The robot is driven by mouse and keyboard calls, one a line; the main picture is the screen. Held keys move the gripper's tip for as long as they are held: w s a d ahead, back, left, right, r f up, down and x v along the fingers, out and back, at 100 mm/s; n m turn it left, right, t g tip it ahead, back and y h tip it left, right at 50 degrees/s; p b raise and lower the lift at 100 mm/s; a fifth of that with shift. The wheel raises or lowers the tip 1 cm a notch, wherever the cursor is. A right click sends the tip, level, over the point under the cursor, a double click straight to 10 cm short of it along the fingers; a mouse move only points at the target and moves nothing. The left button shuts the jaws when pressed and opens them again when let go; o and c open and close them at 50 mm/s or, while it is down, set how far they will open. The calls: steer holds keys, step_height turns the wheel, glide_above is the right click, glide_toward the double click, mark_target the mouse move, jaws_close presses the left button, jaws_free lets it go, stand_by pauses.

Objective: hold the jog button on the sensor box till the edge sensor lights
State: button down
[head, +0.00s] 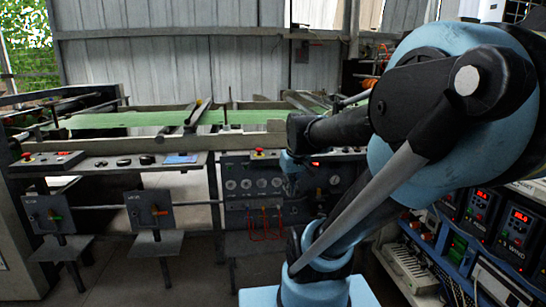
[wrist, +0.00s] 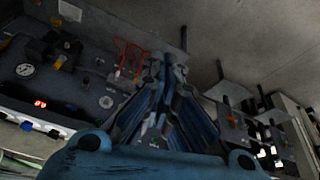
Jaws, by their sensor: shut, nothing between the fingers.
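My gripper (head: 291,186) hangs in front of a grey gauge panel (head: 236,205) in the head view. In the wrist view its fingers (wrist: 166,62) are together and empty, pointing toward the panel's edge near red looped leads (wrist: 130,57). I cannot tell which box is the sensor box; a small red-lit display (head: 315,163) shows beside my gripper, and a red display (wrist: 40,103) also shows in the wrist view. The jog button and the edge sensor cannot be picked out. Contact between the fingertips and the panel cannot be made out.
A red mushroom button (head: 258,153) sits atop the panel. Two stand-mounted boxes, one with a green lever (head: 48,213) and one with an orange lever (head: 147,209), stand at left. A green web (head: 130,119) runs behind. Drives with red displays (head: 480,207) line the right.

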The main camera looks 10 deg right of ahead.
steer(key=w+r+n+t, duration=0.2)
steer(key=w+r+n, duration=0.2)
steer(key=w, duration=1.8)
steer(key=w+r+n+t+y, duration=0.1)
steer(key=w+r+n+t, duration=0.2)
steer(key=w, duration=1.9)
step_height(320, 180, up, 3)
steer(key=shift+w+d+f+n, duration=0.1)
steer(key=shift+w+d+n, duration=0.1)
steer(key=shift+n, duration=0.5)
steer(key=shift+f, duration=0.1)
steer(key=shift+f, duration=4.3)
